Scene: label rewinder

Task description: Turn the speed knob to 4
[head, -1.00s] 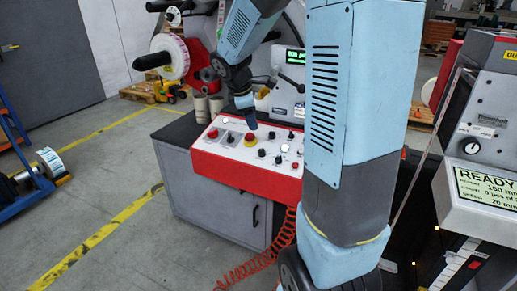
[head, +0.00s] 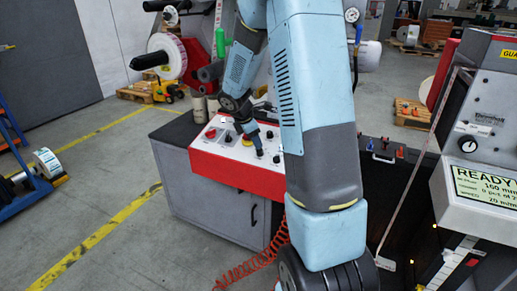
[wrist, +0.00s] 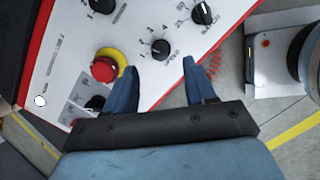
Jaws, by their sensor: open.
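The speed knob (wrist: 160,48) is a small black knob on the white panel, with printed numbers around it and a label below. In the wrist view it lies between and slightly beyond my fingertips, with no contact visible. Which number it points at is too small to tell. My gripper (wrist: 160,66) is open and empty, with a blue finger on each side below the knob. In the head view my gripper (head: 258,150) is low over the control panel (head: 238,174), which has a red front. There my arm hides part of the panel.
A red stop button (wrist: 104,68) on a yellow ring sits just left of the left finger. Another black knob (wrist: 202,14) is up and right of the speed knob, and one more (wrist: 101,5) is up left. A coiled red hose (head: 250,268) hangs below the panel.

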